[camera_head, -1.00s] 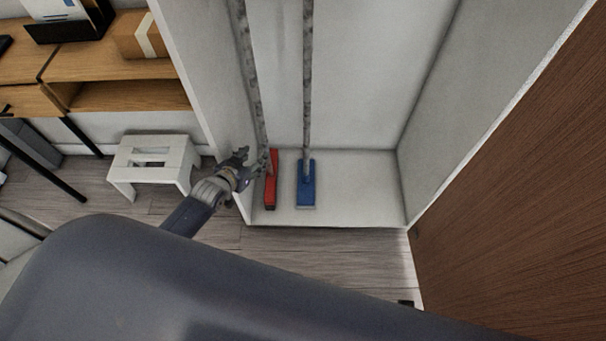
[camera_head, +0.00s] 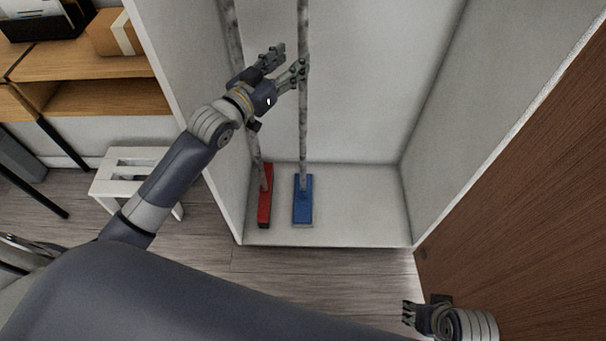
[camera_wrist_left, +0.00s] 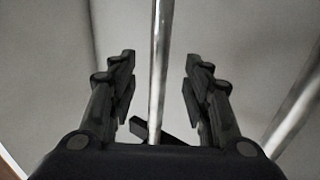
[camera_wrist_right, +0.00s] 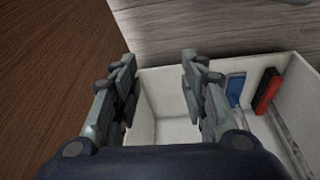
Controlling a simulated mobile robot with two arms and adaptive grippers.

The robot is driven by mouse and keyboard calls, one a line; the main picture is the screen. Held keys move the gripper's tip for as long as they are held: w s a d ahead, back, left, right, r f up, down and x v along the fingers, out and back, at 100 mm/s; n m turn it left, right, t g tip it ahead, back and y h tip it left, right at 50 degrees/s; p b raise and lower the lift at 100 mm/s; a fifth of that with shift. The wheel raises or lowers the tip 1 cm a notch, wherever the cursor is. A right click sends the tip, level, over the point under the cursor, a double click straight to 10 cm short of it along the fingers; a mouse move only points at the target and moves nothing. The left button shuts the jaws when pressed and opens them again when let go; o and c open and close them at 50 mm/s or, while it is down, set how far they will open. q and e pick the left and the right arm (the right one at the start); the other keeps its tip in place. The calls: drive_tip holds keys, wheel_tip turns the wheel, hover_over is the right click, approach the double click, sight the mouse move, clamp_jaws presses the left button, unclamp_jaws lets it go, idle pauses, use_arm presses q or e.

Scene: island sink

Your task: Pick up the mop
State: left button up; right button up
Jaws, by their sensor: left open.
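Two long-handled tools stand in the white cabinet: one with a blue head (camera_head: 303,203) and one with a red head (camera_head: 265,203) to its left. Both have grey speckled poles; which one is the mop I cannot tell for sure. My left gripper (camera_head: 290,58) is open, high up beside the blue-headed tool's pole (camera_head: 303,125). In the left wrist view a pole (camera_wrist_left: 160,60) runs between the spread fingers, and another is at right. My right gripper (camera_head: 418,312) is at lower right; its fingers (camera_wrist_right: 157,75) are apart and empty.
The cabinet's left wall (camera_head: 185,90) and right wall (camera_head: 470,150) bound the tools. A brown wooden panel (camera_head: 530,200) stands at right. A white stool (camera_head: 118,175) and a wooden shelf (camera_head: 110,98) are at left. The cabinet floor right of the blue head is bare.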

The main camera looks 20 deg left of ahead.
sight(300, 52)
use_arm(q)
drive_tip(key=shift+b+x, duration=0.55)
drive_tip(key=shift+x, duration=2.25)
clamp_jaws()
drive_tip(key=shift+r, duration=0.25)
use_arm(e)
drive_tip(key=v, duration=0.4)
drive_tip(key=shift+w+r, duration=0.15)
drive_tip(key=shift+r, duration=0.05)
